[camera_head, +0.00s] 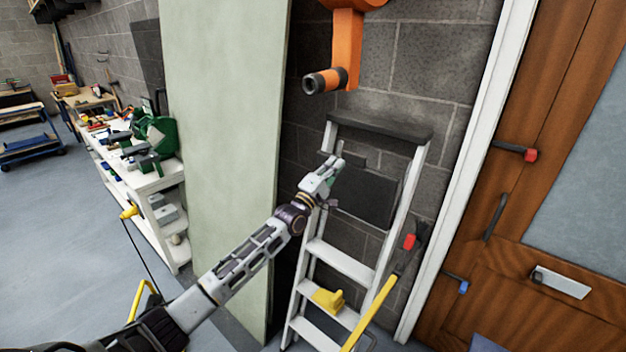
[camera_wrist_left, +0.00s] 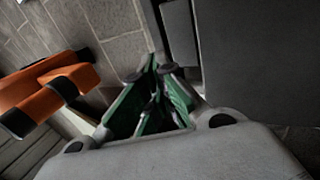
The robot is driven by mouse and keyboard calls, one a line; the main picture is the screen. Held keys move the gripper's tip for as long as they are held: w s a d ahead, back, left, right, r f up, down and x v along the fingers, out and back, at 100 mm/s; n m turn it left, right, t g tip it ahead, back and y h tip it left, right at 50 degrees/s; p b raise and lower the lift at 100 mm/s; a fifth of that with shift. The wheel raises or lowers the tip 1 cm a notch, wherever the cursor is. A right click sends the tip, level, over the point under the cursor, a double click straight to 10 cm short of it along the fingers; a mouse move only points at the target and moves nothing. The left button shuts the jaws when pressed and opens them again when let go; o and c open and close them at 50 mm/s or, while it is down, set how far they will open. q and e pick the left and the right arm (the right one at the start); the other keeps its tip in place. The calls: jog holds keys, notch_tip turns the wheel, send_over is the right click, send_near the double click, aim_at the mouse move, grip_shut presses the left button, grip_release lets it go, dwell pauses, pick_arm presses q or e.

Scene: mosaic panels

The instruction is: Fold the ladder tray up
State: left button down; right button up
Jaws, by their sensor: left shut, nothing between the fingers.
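The white stepladder (camera_head: 345,262) stands against the block wall, with a dark top cap (camera_head: 380,127). Its dark grey tray (camera_head: 368,195) shows as a flat panel between the upper rails. I cannot tell its exact tilt. In the left wrist view the tray (camera_wrist_left: 265,60) fills the right side. My left gripper (camera_head: 336,168) is shut and empty at the ladder's left rail, just left of the tray. Its green-padded fingers (camera_wrist_left: 153,98) also show in the left wrist view; I cannot tell if they touch the tray. My right gripper is out of view.
An orange crank device (camera_head: 345,50) hangs on the wall above the ladder. A pale green panel (camera_head: 222,130) stands left of it. A yellow object (camera_head: 328,299) sits on a lower step. A wooden door (camera_head: 480,290) is at the right.

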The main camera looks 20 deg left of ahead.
pick_arm(q)
jog(key=s+a+b, duration=0.1)
jog(key=s+a, duration=0.2)
jog(key=s, duration=0.5)
jog(key=shift+s+f, duration=0.15)
jog(key=shift+s, duration=0.15)
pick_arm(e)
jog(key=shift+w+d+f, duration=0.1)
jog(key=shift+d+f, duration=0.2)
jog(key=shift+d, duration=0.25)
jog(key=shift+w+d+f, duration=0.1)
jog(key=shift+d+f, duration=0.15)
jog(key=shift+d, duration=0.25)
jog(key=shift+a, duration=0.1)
